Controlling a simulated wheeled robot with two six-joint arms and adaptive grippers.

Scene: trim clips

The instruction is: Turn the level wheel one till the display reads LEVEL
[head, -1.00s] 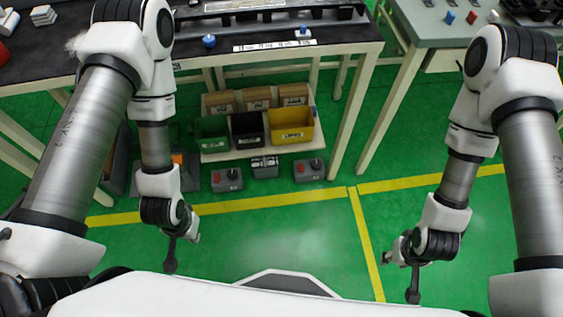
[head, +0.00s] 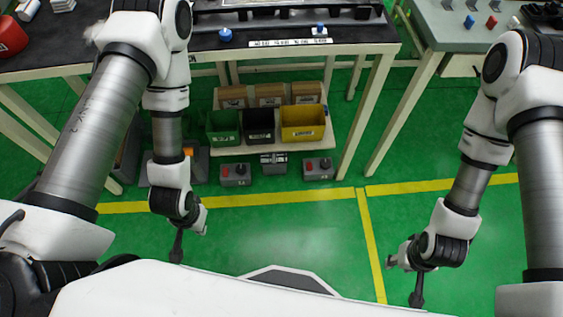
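Two small blue knobs stand near the front edge of the black bench (head: 120,47): a left knob (head: 225,35) and a right knob (head: 320,28). Either could be a level wheel; I cannot tell which is wheel one. A long grey device lies behind them, cut off by the top edge. No display reading is legible. My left gripper (head: 183,243) hangs in front of the bench, low over the floor, apart from both knobs. My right gripper (head: 408,285) hangs low at the right, also away from the bench. Neither gripper visibly holds anything; their finger openings are unclear.
White label strips (head: 290,42) lie along the bench edge. Below are a green bin (head: 222,138), a black bin and a yellow bin (head: 303,134), with grey boxes (head: 235,181) on the floor. A grey-green table (head: 450,38) stands right. The green floor ahead is clear.

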